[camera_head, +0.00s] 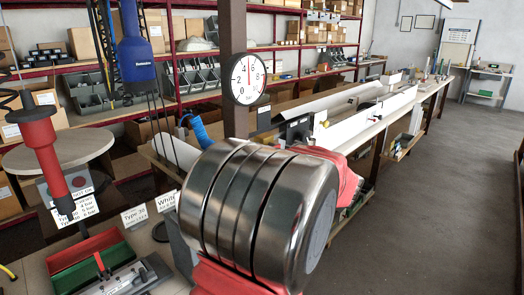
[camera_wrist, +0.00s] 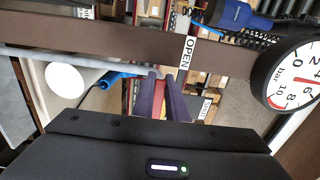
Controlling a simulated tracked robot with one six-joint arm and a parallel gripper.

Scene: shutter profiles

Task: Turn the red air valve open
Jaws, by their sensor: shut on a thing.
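My gripper (camera_wrist: 165,80) shows in the wrist view, with its two dark fingers close together at the valve's place. It is shut on the red air valve's handle, which the fingers mostly hide, so I cannot tell its exact angle. A white OPEN label (camera_wrist: 188,52) lies above and right of the fingertips on the brown post. A SHUT label (camera_wrist: 207,108) lies lower right of the fingers. In the head view, my large metal arm joint hides the gripper and the valve. A round pressure gauge (camera_head: 249,79) with a red needle is on the post.
The brown post (camera_head: 232,30) stands close behind my arm. A blue hose (camera_head: 200,131) hangs beside it. A blue tool (camera_head: 136,58) and a red tool (camera_head: 42,150) hang at the left. A workbench (camera_head: 420,104) runs back; the floor (camera_head: 420,200) at the right is clear.

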